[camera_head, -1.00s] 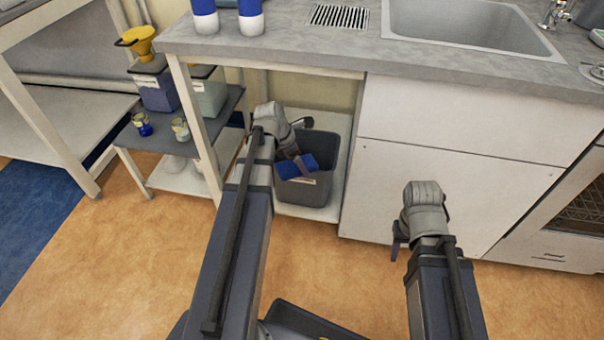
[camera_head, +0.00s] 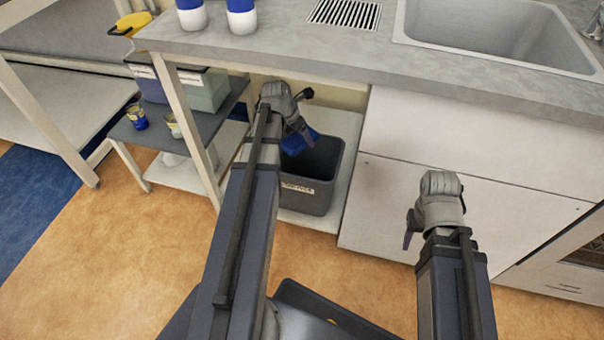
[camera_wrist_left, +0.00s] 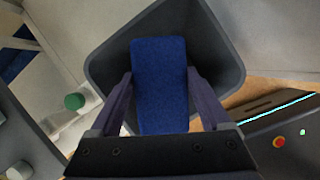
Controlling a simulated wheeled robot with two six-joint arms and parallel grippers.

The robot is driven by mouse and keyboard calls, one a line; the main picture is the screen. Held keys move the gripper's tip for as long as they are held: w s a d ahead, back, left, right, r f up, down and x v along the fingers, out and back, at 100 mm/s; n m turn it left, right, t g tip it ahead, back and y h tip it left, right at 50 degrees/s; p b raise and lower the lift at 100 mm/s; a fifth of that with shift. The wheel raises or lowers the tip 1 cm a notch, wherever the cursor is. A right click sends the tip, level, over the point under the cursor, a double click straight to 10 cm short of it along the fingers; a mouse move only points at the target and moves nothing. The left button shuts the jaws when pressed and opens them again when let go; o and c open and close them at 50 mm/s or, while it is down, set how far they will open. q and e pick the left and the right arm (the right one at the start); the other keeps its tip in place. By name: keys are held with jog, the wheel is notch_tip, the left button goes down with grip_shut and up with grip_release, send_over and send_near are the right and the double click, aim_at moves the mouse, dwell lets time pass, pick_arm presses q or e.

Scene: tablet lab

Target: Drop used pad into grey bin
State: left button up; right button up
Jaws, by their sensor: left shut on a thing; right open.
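The used pad is blue and shows in the left wrist view (camera_wrist_left: 160,80), gripped between the two fingers. It also shows in the head view (camera_head: 300,141), over the left part of the bin's mouth. My left gripper (camera_head: 302,132) is shut on it; its fingers also show in the left wrist view (camera_wrist_left: 160,92). The grey bin (camera_head: 307,193) stands under the counter with a white label on its front. In the left wrist view the bin (camera_wrist_left: 222,72) lies behind the pad and frames it. My right gripper (camera_head: 409,232) is open, away from the bin, in front of the white cabinet.
The counter (camera_head: 300,55) overhangs the bin, with a table leg (camera_head: 185,125) to its left. A dark shelf (camera_head: 150,138) with small jars is further left. White cabinet fronts (camera_head: 480,150) close off the right. The floor in front is clear.

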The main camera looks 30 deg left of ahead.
aim_at(296, 140)
pick_arm(q)
notch_tip(296, 140, down, 6)
jog(key=b, duration=0.5)
jog(key=shift+b, duration=0.35)
jog(key=o, duration=1)
jog(key=shift+r, duration=0.1)
jog(key=p+v, duration=0.7)
jog(key=v, duration=0.1)
